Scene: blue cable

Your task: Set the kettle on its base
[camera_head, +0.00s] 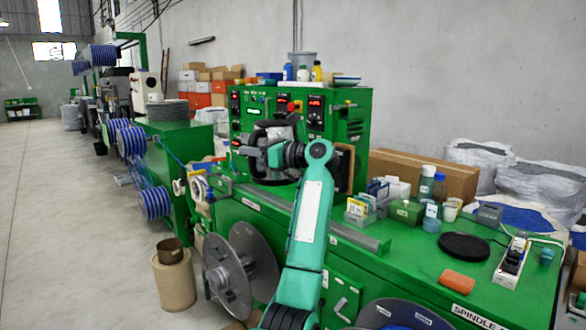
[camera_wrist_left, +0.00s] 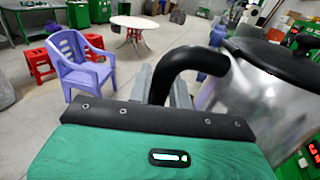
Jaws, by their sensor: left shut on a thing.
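The kettle (camera_head: 259,140) has a shiny metal body, a black lid and a black handle. It is in front of the green control cabinet in the head view, partly hidden by my gripper. My left gripper (camera_head: 274,155) is shut on the kettle's black handle. In the left wrist view the handle (camera_wrist_left: 187,62) passes between the fingers, and the metal body (camera_wrist_left: 262,98) is on the right. The kettle base (camera_head: 464,246), a flat black disc, lies bare on the green bench at the right, well apart from the kettle. My right gripper is not in view.
An orange block (camera_head: 457,280) lies in front of the base, and a white power strip (camera_head: 511,262) is to its right. A brown carton (camera_head: 424,176) is behind.

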